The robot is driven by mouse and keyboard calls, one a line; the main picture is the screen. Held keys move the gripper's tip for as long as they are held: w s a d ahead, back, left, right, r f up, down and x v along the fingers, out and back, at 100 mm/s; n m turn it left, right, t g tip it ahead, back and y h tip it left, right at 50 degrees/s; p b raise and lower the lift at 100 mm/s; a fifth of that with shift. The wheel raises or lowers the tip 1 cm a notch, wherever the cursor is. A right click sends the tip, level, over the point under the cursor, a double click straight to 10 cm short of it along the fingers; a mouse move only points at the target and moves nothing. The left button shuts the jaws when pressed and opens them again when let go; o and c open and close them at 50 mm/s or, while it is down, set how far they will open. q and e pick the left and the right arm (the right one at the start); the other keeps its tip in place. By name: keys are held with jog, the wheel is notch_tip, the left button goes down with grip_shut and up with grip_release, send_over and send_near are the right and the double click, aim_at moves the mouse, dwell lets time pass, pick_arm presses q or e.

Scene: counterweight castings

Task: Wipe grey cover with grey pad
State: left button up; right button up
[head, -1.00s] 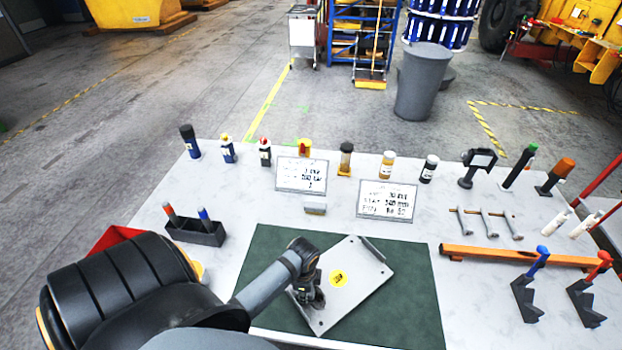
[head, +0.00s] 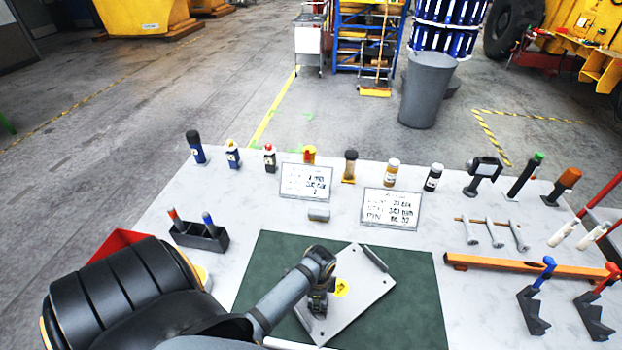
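The grey cover (head: 362,290), a flat plate with a yellow round sticker (head: 341,288) and a dark bar on its upper right edge, lies turned at an angle on a green mat (head: 410,322). My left gripper (head: 318,306) points down over the cover's left part, just left of the sticker and partly hiding it. Its fingers are dark and small, and I cannot tell whether they hold anything. A small grey block (head: 318,214), possibly the grey pad, sits on the table behind the mat. My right gripper is out of view.
Two sign plates (head: 305,181) (head: 391,208) and several bottles stand behind the mat. A black holder (head: 200,236) with two pens is at left. An orange rail (head: 520,264) and blue- and red-handled tools (head: 532,300) are at right.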

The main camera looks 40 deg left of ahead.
aim_at(312, 315)
pick_arm(q)
jog(key=shift+w+d, duration=0.2)
jog(key=shift+w, duration=0.55)
jog(key=shift+w+d, duration=0.2)
jog(key=shift+w, duration=0.5)
jog(key=shift+w+d, duration=0.2)
jog(key=shift+w, duration=0.55)
jog(key=shift+s+d+f, duration=0.1)
jog(key=shift+s+d, duration=0.2)
jog(key=shift+d, duration=0.55)
jog(key=shift+s+a, duration=0.3)
jog(key=shift+s, duration=0.65)
jog(key=shift+s+a, duration=0.25)
jog(key=shift+s, duration=0.65)
jog(key=shift+s+a, duration=0.25)
jog(key=shift+s, duration=0.9)
jog(key=shift+s+a, duration=0.15)
jog(key=shift+s, duration=0.6)
jog(key=shift+w+r, duration=0.2)
jog(key=shift+r, duration=2.8)
